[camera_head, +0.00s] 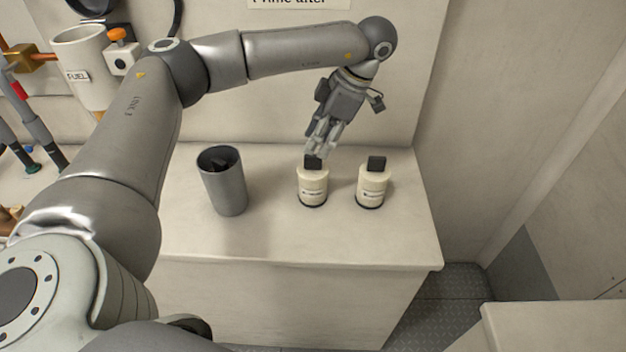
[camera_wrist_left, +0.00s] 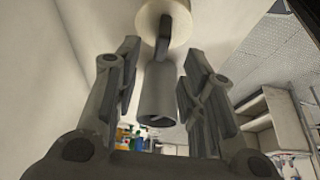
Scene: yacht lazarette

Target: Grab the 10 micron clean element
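Two cream cylindrical elements with dark bases and black top tabs stand upright on the counter: the left element (camera_head: 312,188) and the right element (camera_head: 372,188). Their labels are too small to read, so I cannot tell which is the 10 micron one. My left gripper (camera_head: 318,150) points down just above the left element's black tab. In the left wrist view, its fingers (camera_wrist_left: 157,85) are apart with nothing gripped. A cream element (camera_wrist_left: 176,12) with its black tab shows at the top of that view, ahead of the fingers. My right gripper is not in view.
A grey open cup (camera_head: 223,182) with something dark inside stands left of the elements; a grey cylinder (camera_wrist_left: 158,95) also shows in the wrist view. A cream container labelled FUEL (camera_head: 80,65) is at back left. The counter's right end (camera_head: 412,230) is clear.

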